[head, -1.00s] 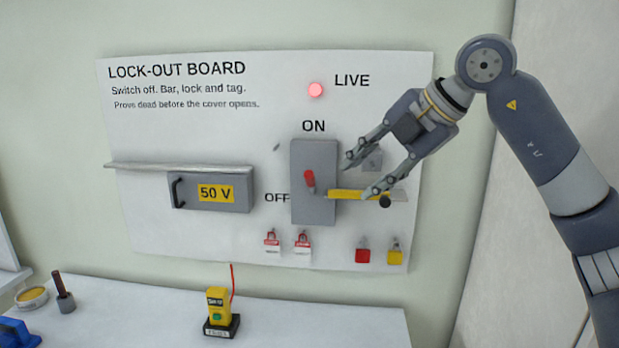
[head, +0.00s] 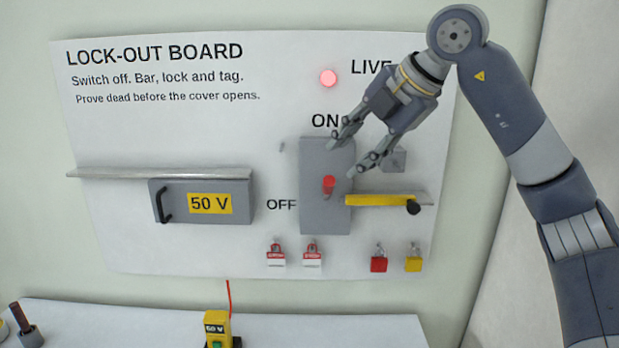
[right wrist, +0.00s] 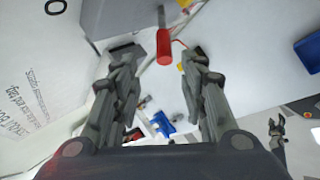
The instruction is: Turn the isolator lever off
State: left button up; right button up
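The isolator is a grey box (head: 314,218) on the lock-out board, with ON above it and OFF to its left. Its red lever (head: 329,187) sticks out from the box front, its grip upright in the head view. My right gripper (head: 343,159) is open and empty, just above and right of the lever grip. In the right wrist view the red lever (right wrist: 164,46) lies ahead, in line with the gap between the spread fingers (right wrist: 160,62), not gripped. My left gripper (right wrist: 277,126) shows small at the right of that view, its fingers apart.
The LIVE lamp (head: 328,78) glows red. A yellow bar (head: 378,200) sits right of the isolator, close below my gripper. Red-and-white tags, a red padlock (head: 378,263) and a yellow padlock (head: 413,263) hang below. The 50 V cover (head: 180,215) is at left.

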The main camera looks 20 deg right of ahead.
aim_at(328, 191)
jog(key=p+x, duration=0.2)
jog(key=x, duration=0.6)
jog(key=shift+f, duration=0.4)
jog(key=shift+w+a+f+p, duration=0.1)
jog(key=shift+w+f+p, duration=0.1)
jog(key=shift+f+p, duration=0.2)
jog(key=shift+s, duration=0.1)
jog(key=c, duration=0.8)
pick_arm(q)
jog(key=s, duration=0.1)
jog(key=s+r, duration=0.2)
jog(key=shift+s+d+r, duration=0.25)
pick_arm(e)
grip_shut()
